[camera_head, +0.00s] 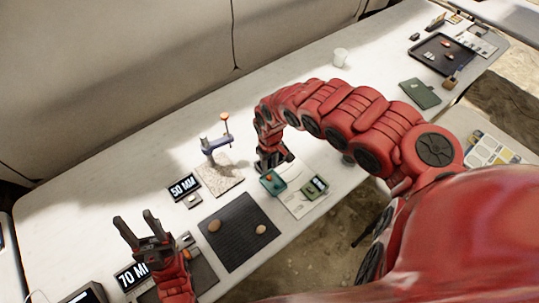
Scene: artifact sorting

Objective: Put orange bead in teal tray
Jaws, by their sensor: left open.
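A small teal tray (278,188) lies on the table near its front edge. A small orange spot that looks like the orange bead (268,178) shows in it. My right gripper (275,162) points down just behind the tray. I cannot make out its fingers clearly and see nothing orange between them. My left gripper (136,219) is open and empty at the lower left, its fingers pointing up, well apart from the tray.
A dark mat (238,232) with two tan pieces lies left of the tray. A black tray (444,58) lies far right. The table's middle back is clear.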

